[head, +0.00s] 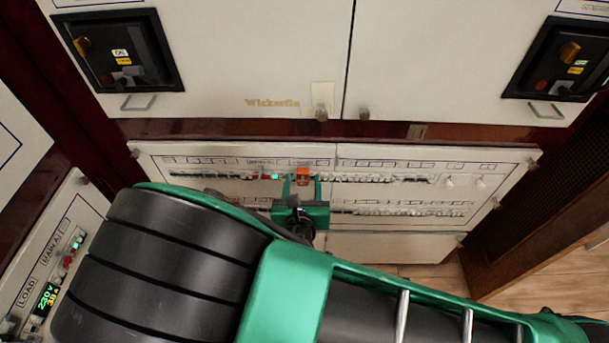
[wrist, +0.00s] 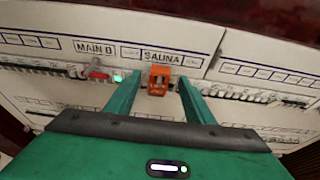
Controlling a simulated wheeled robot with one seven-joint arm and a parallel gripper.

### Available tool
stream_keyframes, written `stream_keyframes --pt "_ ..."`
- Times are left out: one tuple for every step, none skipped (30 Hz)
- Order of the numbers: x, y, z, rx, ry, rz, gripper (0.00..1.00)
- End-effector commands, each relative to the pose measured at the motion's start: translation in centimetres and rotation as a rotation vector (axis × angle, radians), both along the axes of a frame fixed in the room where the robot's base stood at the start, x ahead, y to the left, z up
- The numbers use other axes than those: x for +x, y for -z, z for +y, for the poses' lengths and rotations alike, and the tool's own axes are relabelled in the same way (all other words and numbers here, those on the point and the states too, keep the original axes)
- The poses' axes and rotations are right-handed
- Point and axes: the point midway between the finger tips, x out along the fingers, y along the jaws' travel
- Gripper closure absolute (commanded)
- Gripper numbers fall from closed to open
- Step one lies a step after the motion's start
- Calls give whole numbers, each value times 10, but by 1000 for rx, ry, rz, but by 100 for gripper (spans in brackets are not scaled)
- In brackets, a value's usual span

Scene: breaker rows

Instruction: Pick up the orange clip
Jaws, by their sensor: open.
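The orange clip (head: 303,176) is a small block on the upper breaker row of the white panel, right of a red switch. In the wrist view the orange clip (wrist: 159,79) sits just below the "SAUNA" label, beyond and between my fingertips. My gripper (head: 302,184) is in front of the panel, and its green fingers stand apart on either side of the clip. In the wrist view my gripper (wrist: 156,84) is open, with nothing held. I cannot tell how far the fingertips are from the panel face.
A red switch (wrist: 97,73) and a green light (wrist: 118,76) are left of my left finger, under "MAIN B". White breakers (wrist: 235,94) continue to the right. A lower breaker row (head: 400,210) runs beneath. Cabinet doors (head: 430,70) with small knobs are above.

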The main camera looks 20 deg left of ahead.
Motion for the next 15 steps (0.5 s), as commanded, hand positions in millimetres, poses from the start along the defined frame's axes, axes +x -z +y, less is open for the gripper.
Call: stream_keyframes --pt "8 3 1 -1 3 0 52" --pt "12 4 2 -1 3 -1 52" --pt "17 6 4 0 3 -1 52" --pt "20 7 4 -1 3 -1 52" --pt "23 7 5 -1 2 0 52" --pt "25 8 6 -2 2 0 52" --pt "26 9 6 -1 1 1 52" --pt "27 9 7 -1 1 1 52" --pt "27 9 7 -1 0 1 52" --pt "27 9 7 -1 0 1 52" --pt "27 9 7 -1 0 1 52" --pt "27 9 7 -1 0 1 52" --pt "27 9 7 -1 0 0 52" --pt "27 9 7 -1 0 1 59" --pt "27 9 7 0 0 0 68"
